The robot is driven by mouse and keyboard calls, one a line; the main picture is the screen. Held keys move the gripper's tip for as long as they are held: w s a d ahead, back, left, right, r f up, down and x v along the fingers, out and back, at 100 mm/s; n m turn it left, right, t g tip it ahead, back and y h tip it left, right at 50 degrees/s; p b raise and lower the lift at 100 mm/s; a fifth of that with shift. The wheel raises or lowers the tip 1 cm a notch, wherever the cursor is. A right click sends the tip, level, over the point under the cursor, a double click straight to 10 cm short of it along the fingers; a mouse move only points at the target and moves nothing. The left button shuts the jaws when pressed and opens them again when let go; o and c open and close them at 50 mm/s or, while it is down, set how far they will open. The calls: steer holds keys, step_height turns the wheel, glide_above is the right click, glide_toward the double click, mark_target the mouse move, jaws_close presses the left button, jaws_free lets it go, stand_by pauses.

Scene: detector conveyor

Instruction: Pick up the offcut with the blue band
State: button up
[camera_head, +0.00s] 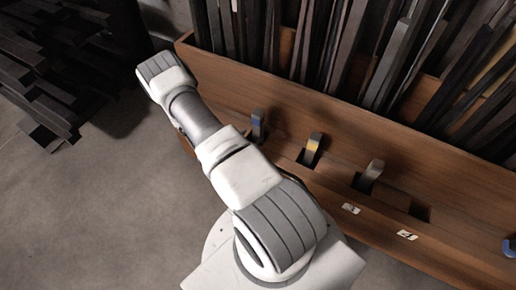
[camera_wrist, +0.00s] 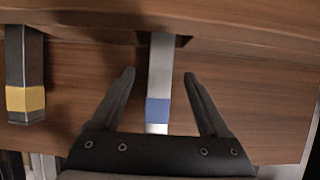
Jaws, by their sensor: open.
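The offcut with the blue band (camera_head: 258,122) is a slim grey bar standing in a slot of the wooden rack, just right of my arm in the head view. In the wrist view the blue-banded offcut (camera_wrist: 160,85) comes out of a dark slot and runs between my fingers. My gripper (camera_wrist: 159,74) is open, with one dark finger on each side of the bar and a gap to both. Its lower end passes behind the gripper's body, so contact there cannot be told. My gripper does not show in the head view.
An offcut with a yellow band (camera_head: 312,148) stands to the right; it also shows at the wrist view's left (camera_wrist: 24,65). A plain-looking grey offcut (camera_head: 373,172) stands farther right. The wooden rack (camera_head: 455,225) holds many dark upright strips behind. Dark stacked bars (camera_head: 50,75) lie left.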

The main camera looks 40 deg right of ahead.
mark_target(256, 132)
steer(key=b+x, duration=0.2)
steer(key=x, duration=0.4)
steer(key=shift+w+d+f+b, duration=0.1)
steer(key=shift+d+f+b, duration=0.15)
steer(key=shift+b, duration=0.15)
steer(key=shift+r, duration=0.15)
jaws_close()
stand_by(1.0)
